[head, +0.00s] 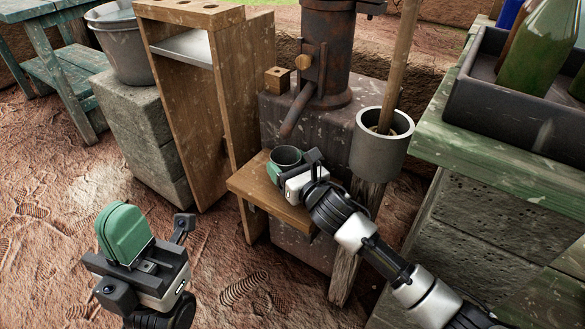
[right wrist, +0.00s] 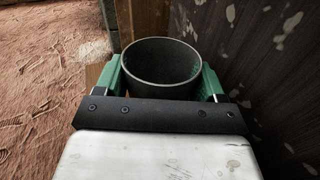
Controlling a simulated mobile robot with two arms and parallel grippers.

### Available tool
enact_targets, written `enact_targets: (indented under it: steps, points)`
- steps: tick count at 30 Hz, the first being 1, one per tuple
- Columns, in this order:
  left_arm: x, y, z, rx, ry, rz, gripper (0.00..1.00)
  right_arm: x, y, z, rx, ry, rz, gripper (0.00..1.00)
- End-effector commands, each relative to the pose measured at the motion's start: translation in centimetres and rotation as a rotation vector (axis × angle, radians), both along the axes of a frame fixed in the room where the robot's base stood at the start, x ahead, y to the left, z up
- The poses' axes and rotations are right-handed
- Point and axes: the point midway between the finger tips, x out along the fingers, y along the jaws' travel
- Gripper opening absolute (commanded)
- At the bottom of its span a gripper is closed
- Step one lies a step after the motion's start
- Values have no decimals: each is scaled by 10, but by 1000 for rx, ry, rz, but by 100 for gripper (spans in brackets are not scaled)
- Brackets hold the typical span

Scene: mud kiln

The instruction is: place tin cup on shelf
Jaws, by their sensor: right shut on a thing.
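The tin cup (head: 286,155) is a dark grey, open-topped cylinder, upright beside the rusty pump. My right gripper (head: 287,169) is shut on it. In the right wrist view the cup (right wrist: 161,64) sits between the green-padded fingers (right wrist: 161,84), its mouth facing up. The cup is at a small wooden shelf (head: 262,190) in front of the stone block; I cannot tell whether its base touches the board.
The rusty pump (head: 325,60) stands on a stone block (head: 312,110) behind the cup. A grey pot (head: 380,150) holding a wooden pole is to the right. A tall wooden rack (head: 240,100) stands to the left. A green bench (head: 500,165) bears a bottle tray (head: 480,100).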

Motion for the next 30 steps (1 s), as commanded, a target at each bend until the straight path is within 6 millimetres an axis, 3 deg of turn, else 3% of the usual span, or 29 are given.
enact_targets:
  steps: [10,11,15,25,28,30]
  points:
    - [0,0,0,1,-1,0,0,0,0,-3,-2,-1,0,47]
    - [0,0,1,1,-3,0,0,0,0,-2,-2,-1,0,73]
    - [0,0,1,1,-1,0,0,0,0,-2,-1,-1,0,94]
    - [0,0,3,0,-3,0,0,0,0,3,1,-1,0,95]
    - [-2,0,7,-3,-1,-1,0,-10,-7,3,-2,1,0,95]
    - [-4,1,-2,-1,40,-1,0,-21,-13,4,-3,1,0,95]
